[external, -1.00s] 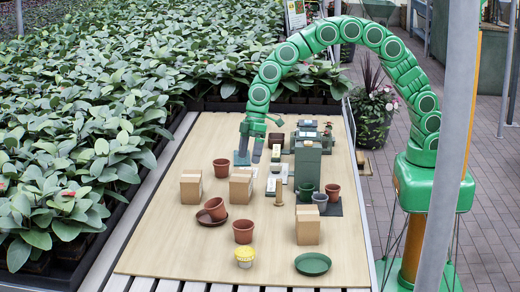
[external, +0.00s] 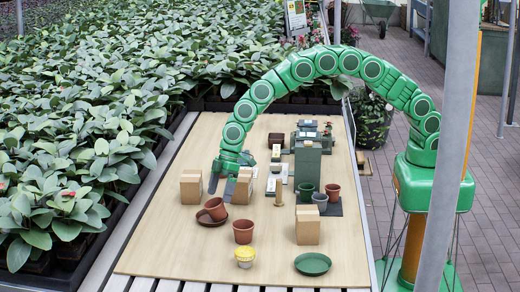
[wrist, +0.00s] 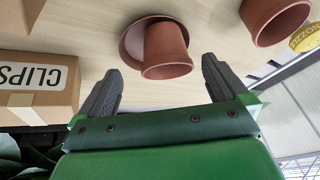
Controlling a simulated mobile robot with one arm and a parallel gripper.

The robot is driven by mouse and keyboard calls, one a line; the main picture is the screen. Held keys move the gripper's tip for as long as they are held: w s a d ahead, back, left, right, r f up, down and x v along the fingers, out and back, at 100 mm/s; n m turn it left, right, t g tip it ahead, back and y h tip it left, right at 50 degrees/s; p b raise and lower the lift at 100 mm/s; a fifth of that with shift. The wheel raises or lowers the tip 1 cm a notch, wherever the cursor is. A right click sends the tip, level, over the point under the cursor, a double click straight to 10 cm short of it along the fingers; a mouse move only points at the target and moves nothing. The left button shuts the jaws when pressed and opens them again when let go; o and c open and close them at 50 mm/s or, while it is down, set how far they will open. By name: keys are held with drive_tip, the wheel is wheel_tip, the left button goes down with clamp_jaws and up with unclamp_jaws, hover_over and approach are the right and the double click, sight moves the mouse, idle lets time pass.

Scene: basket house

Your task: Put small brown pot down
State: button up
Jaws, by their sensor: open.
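A small brown pot (external: 216,207) leans tilted on a brown saucer (external: 212,221) near the left middle of the table. Both also show in the wrist view, the pot (wrist: 167,50) ahead of the fingertips and the saucer (wrist: 131,42) partly behind it. My gripper (external: 222,187) is open, pointing down, just behind and above this pot. In the wrist view its two fingers (wrist: 161,68) are spread with nothing held between them. Another brown pot (external: 243,231) stands upright closer to the front.
Cardboard boxes stand left (external: 191,187) and right (external: 242,185) of my gripper, with another box (external: 308,225) farther right. The front left tabletop is clear.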

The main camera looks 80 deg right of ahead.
sight(213, 220)
drive_tip(key=shift+a+x, duration=0.15)
drive_tip(key=shift+x, duration=1.35)
drive_tip(key=shift+a+x, duration=0.15)
drive_tip(key=shift+x, duration=1.4)
drive_tip(key=shift+s+r, duration=0.1)
drive_tip(key=c, duration=1.1)
